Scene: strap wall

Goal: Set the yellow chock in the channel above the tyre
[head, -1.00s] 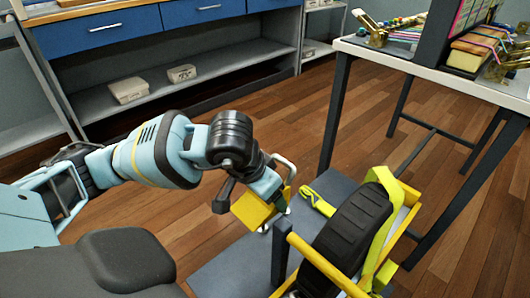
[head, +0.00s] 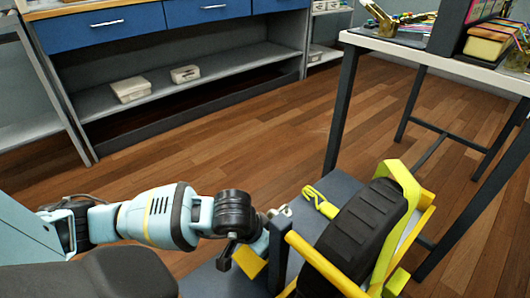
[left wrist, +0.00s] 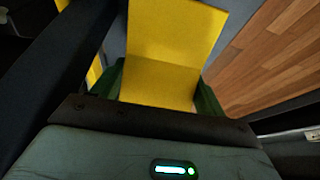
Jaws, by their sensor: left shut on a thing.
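The yellow chock (head: 249,262) is an angled plate held by my left gripper (head: 268,236), low beside the dark post at the left end of the yellow rail. In the left wrist view the chock (left wrist: 172,45) fills the middle, clasped between the dark green fingers (left wrist: 160,88). The black tyre (head: 358,228) stands on the right, with a yellow-green strap (head: 396,225) over its far side. The chock is left of the tyre and apart from it. I cannot clearly make out the channel. My right gripper is not in view.
A yellow rail (head: 322,264) on a dark post (head: 280,248) stands between the chock and the tyre. A loose yellow strap end (head: 320,202) lies on the grey deck (head: 335,187). A white-topped table (head: 430,58) is behind at right. Wooden floor lies open behind.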

